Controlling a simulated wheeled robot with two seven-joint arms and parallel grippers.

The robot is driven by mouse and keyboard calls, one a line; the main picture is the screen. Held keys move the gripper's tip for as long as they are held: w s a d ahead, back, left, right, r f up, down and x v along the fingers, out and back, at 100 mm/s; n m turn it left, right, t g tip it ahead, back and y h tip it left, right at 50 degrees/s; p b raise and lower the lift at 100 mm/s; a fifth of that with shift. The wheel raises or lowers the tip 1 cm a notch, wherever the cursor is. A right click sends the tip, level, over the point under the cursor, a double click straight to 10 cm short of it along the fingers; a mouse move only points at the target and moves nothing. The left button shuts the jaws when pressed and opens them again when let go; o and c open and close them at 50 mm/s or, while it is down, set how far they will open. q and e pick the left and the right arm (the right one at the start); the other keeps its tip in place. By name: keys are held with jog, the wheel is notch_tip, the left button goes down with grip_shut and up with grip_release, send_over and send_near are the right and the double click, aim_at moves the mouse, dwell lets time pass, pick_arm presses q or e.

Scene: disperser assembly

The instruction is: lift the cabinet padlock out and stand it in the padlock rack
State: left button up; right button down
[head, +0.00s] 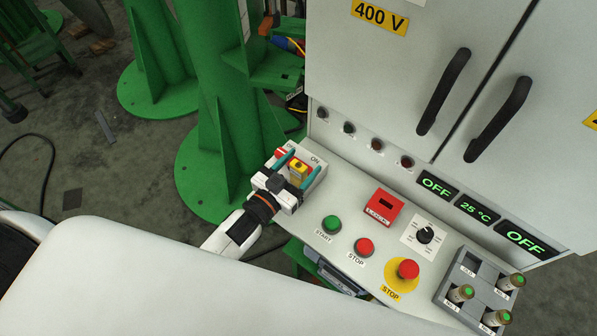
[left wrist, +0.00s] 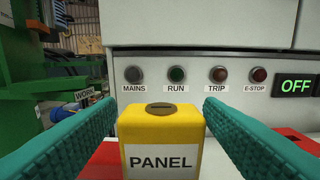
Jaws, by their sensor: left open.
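The cabinet padlock is a yellow block (head: 299,172) at the ON switch on the panel's left end. In the left wrist view its yellow body (left wrist: 161,135) stands upright, with a PANEL label and a dark slot on top. My left gripper (head: 298,168) is open, with one teal finger on each side of the padlock; I cannot tell whether they touch it. The padlock's lower part is hidden. A red block with a dark recess and a LOCK label (head: 384,207), seemingly the padlock rack, sits on the panel to the right. My right gripper is not in view.
Green START (head: 331,224) and red STOP (head: 364,246) buttons, a rotary knob (head: 425,235) and an emergency stop (head: 408,269) stand on the panel. A grey holder (head: 451,288) with several green-topped cylinders is at the right. The cabinet front (head: 370,90) rises behind.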

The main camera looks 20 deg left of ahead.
pick_arm(q)
jog(key=shift+x, duration=0.8)
jog(key=c, duration=1.1)
jog(key=shift+c, duration=0.2)
